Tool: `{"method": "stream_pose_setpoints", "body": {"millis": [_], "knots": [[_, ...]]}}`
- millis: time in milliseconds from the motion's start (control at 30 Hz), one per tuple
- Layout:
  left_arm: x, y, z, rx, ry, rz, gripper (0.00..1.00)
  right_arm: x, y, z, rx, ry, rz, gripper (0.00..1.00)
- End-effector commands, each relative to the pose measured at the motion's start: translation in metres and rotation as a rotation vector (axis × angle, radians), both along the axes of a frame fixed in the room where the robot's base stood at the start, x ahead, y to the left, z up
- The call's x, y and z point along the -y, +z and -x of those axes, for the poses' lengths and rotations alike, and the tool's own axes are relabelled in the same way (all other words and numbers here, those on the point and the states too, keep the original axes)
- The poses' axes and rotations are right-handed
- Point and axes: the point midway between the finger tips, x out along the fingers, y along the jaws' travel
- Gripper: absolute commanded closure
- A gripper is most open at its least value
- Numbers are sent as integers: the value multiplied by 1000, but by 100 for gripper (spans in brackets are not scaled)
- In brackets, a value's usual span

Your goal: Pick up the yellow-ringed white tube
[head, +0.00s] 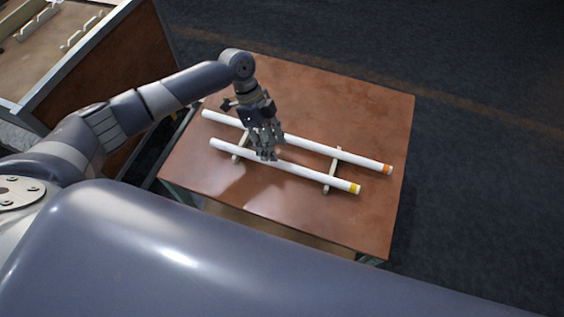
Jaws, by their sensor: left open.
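The yellow-ringed white tube (310,175) lies on wooden supports on the brown table, nearer to me, with its yellow ring at its right end. A second white tube with an orange ring (335,154) lies roughly parallel behind it. My left gripper (268,157) is open and points down over the near tube, left of its middle. Its fingertips are at or just above that tube and hide a short piece of it. I cannot tell whether they touch it. My right gripper is not in view.
Two light wooden supports, the left one (241,146) and the right one (333,172), carry the tubes. The brown table (370,110) is bare around them. A wooden bench or crate (120,65) stands at the upper left. Dark floor lies to the right.

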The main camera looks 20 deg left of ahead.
Motion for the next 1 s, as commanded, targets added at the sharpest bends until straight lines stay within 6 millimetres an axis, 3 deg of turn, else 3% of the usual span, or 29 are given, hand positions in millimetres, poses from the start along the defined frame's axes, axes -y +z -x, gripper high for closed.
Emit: {"method": "stream_pose_setpoints", "body": {"millis": [167,400,667,867,1000], "knots": [[6,-17,6,-3,1,-2,55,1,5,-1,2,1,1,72],[17,-46,12,-1,0,-1,55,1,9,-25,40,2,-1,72],[18,-49,13,1,0,-1,55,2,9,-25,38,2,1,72],[18,-49,13,1,1,-1,98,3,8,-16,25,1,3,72],[18,-48,12,1,1,-1,100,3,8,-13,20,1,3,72]]}}
